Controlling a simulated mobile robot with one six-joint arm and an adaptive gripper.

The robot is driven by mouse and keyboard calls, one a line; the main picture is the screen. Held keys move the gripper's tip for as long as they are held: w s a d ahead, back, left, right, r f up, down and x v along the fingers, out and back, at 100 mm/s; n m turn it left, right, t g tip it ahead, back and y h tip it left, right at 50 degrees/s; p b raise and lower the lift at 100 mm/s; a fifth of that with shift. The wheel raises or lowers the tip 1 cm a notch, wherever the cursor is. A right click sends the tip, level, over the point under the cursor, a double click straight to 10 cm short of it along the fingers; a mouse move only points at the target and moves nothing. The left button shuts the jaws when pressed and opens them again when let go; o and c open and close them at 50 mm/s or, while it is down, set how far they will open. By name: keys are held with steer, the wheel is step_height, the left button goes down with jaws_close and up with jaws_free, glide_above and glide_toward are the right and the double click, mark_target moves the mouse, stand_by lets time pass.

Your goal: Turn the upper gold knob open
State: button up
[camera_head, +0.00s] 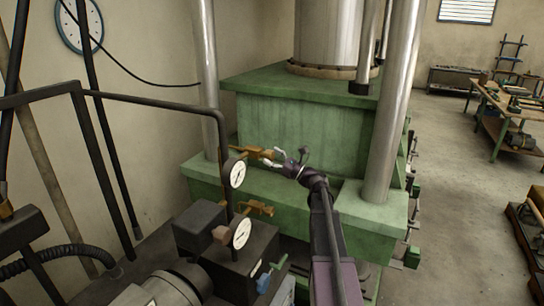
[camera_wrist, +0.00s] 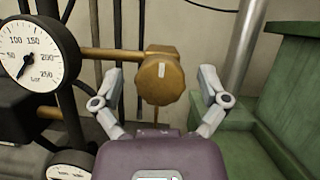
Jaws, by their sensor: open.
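The upper gold knob (camera_wrist: 161,80) is at the centre of the wrist view, on a gold valve stem that runs left to the upper pressure gauge (camera_wrist: 32,52). A pale mark stands upright on its face. My gripper (camera_wrist: 161,84) is open, with one finger on each side of the knob and visible gaps to both. In the head view, my gripper (camera_head: 272,161) is at the upper gold valve (camera_head: 248,151), beside the upper gauge (camera_head: 236,173). The fingers partly hide the knob there.
A lower gold valve (camera_head: 258,208) and lower gauge (camera_head: 242,234) sit just below. The green press (camera_head: 290,215) stands close behind and right, with steel columns (camera_head: 397,100). A black pipe (camera_head: 160,104) runs to the gauges. Open floor (camera_head: 455,200) lies to the right.

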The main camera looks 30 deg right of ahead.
steer(key=c, duration=1.2)
steer(key=shift+o, duration=0.2)
steer(key=shift+d+n+g+y, duration=0.1)
steer(key=shift+n+g+y, duration=0.2)
steer(key=shift+n, duration=0.4)
steer(key=n+g, duration=0.1)
steer(key=n, duration=0.1)
steer(key=n+g+y+p, duration=0.1)
steer(key=n, duration=0.2)
steer(key=shift+w+r, duration=0.1)
steer(key=shift+r, duration=0.05)
steer(key=n+g+p, duration=0.1)
steer(key=n, duration=0.2)
steer(key=n+g+y+p, duration=0.1)
steer(key=n, duration=0.1)
steer(key=shift+n+g, duration=0.4)
steer(key=n+g+p, duration=0.1)
steer(key=n, duration=0.2)
steer(key=n+g+h+p, duration=0.1)
steer(key=n+p, duration=0.1)
steer(key=n, duration=0.1)
steer(key=shift+n+g+h+p, duration=0.5)
steer(key=shift+n+p, duration=0.45)
steer(key=shift+n, duration=0.75)
steer(key=shift+f, duration=0.2)
